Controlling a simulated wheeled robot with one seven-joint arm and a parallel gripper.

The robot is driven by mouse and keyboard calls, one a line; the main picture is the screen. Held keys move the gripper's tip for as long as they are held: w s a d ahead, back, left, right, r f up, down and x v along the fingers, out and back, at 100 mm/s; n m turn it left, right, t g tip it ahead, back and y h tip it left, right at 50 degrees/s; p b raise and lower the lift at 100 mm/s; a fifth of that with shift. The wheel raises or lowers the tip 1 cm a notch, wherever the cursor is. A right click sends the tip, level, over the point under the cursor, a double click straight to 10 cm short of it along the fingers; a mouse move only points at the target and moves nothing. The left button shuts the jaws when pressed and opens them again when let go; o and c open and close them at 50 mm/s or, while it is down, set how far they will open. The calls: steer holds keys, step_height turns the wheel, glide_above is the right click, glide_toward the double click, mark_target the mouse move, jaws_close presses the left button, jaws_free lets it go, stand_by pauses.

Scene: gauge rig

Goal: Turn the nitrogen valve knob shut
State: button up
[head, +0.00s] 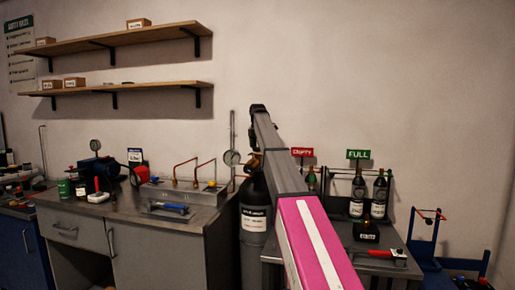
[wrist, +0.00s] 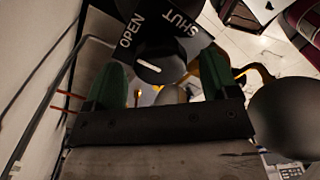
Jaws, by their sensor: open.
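The black valve knob (wrist: 160,58) shows in the wrist view with a short white pointer mark on its face. A dark plate behind it carries the words OPEN (wrist: 132,30) at its upper left and SHUT (wrist: 180,23) at its upper right. The mark is slanted and I cannot tell exactly which word it lines up with. My gripper (wrist: 163,66) is open, its green fingers spread on either side of the knob; contact is not visible. In the head view a dark cylinder with a white label (head: 255,218) stands below my arm's far end; the knob is hidden there.
A grey bench (head: 100,207) with tools and a copper-pipe block stands left. A table at right (head: 402,272) holds dark bottles under a green FULL sign (head: 358,154). A rounded dark object (wrist: 290,118) is close to my gripper's right side in the wrist view.

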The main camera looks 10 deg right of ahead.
steer(key=shift+f, duration=0.35)
steer(key=c, duration=0.9)
steer(key=shift+m, duration=0.3)
steer(key=m, duration=1.2)
steer(key=shift+m, duration=0.3)
